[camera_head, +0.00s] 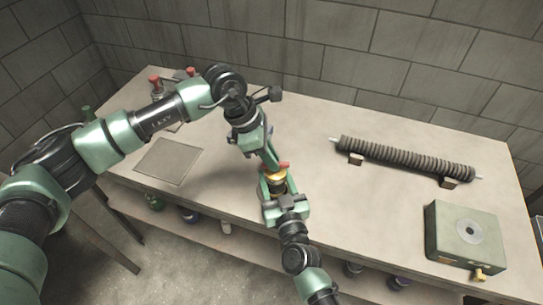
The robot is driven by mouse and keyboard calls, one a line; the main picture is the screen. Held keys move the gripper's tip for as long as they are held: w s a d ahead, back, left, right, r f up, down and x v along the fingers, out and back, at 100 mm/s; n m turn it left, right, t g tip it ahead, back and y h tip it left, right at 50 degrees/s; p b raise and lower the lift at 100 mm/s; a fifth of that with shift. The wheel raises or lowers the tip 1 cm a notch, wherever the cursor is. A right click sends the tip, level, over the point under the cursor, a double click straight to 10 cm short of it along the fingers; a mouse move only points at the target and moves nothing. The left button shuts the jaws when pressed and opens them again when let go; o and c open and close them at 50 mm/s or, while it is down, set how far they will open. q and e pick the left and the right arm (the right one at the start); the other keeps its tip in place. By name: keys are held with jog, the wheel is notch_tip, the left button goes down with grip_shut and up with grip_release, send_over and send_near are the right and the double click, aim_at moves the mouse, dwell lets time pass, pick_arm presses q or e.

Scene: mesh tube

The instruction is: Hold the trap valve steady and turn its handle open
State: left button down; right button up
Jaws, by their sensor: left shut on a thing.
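The trap valve (276,180) is a small brass-yellow body near the front edge of the table, with a red handle (283,166) on top. My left gripper (271,162) reaches down from above and is shut on the red handle, whose ends show beside the fingers. My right gripper (276,187) comes from the front, with one green finger on each side of the brass body, and appears closed on it. The gripper fingers hide much of the valve.
A ribbed dark tube (405,159) lies on small blocks at the back right. A green box (466,236) with a round disc stands at the front right. A flat grey plate (168,161) lies at the left. Red-topped fittings (154,82) stand at the back left.

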pick_arm(q)
jog(key=n, duration=0.2)
jog(key=n+t, duration=0.1)
jog(key=shift+s+n+t, duration=0.15)
jog(key=shift+n+t, duration=0.15)
jog(key=shift+n, duration=0.1)
jog(key=n, duration=0.1)
jog(key=n+t, duration=0.1)
jog(key=n, duration=0.1)
jog(key=shift+s+d+n+y, duration=0.15)
jog(key=shift+n+y, duration=0.15)
jog(key=shift+y, duration=0.1)
jog(key=n+t+y, duration=0.1)
jog(key=n, duration=0.2)
jog(key=shift+s+d+n, duration=0.1)
jog(key=shift+n, duration=0.2)
jog(key=shift+d+n+t+y, duration=0.1)
jog(key=shift+n+t+y, duration=0.4)
jog(key=shift+n, duration=1)
jog(key=c, duration=1.4)
grip_release()
